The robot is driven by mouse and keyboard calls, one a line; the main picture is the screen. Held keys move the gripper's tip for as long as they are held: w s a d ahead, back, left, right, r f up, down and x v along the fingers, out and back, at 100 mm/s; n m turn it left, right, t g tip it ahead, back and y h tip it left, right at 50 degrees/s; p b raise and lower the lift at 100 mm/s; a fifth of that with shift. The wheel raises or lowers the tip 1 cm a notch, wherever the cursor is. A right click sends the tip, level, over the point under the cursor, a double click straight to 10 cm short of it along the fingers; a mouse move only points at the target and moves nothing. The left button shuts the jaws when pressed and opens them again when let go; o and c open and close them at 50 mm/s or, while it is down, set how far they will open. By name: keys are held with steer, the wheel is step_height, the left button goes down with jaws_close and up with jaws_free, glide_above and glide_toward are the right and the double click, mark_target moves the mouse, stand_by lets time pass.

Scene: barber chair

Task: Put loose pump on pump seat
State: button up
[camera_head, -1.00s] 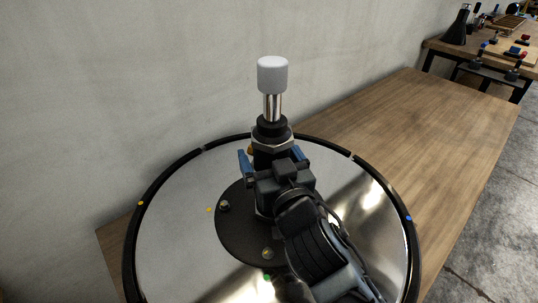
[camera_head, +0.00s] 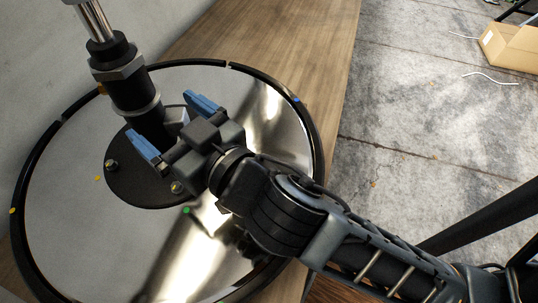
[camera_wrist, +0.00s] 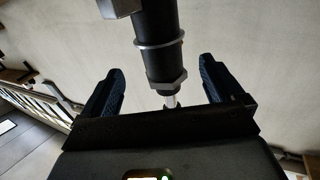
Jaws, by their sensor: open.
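The pump (camera_head: 128,88) is a black upright cylinder with a grey hex collar, a light ring and a chrome rod; its top is cut off in the head view. It stands on the black round plate (camera_head: 125,185) with bolts, at the middle of a mirror-like disc; this plate appears to be the pump seat. How its foot meets the plate is hidden. My gripper (camera_head: 172,123) is open, its blue fingers in front and to the right of the pump's lower body. The wrist view shows the pump (camera_wrist: 157,40) between and beyond the spread fingers.
The mirrored disc (camera_head: 65,215) has a black rim and small coloured dots. It lies on a wooden table (camera_head: 285,40) against a grey wall. A cardboard box (camera_head: 510,48) stands on the concrete floor at the far right.

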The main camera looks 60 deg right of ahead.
steer(key=s+f+y, duration=0.1)
steer(key=s+f, duration=0.1)
steer(key=s, duration=0.2)
steer(key=s+f+n+g+y, duration=0.1)
steer(key=s+f, duration=0.2)
steer(key=s, duration=0.1)
steer(key=s+f+n+y, duration=0.1)
steer(key=s+f, duration=0.2)
steer(key=s, duration=0.1)
steer(key=shift+s+a+g, duration=0.15)
steer(key=shift+a+g, duration=0.25)
steer(key=shift+n+y, duration=0.3)
steer(key=shift+y, duration=0.2)
steer(key=s, duration=0.4)
steer(key=s+f, duration=0.1)
steer(key=s, duration=0.1)
steer(key=shift+s+d, duration=0.15)
steer(key=shift+d, duration=0.1)
steer(key=s+d+r+g, duration=0.1)
steer(key=s+d, duration=0.1)
steer(key=s, duration=0.6)
steer(key=shift+r+h, duration=0.25)
steer(key=shift+h, duration=0.05)
steer(key=shift+d, duration=0.1)
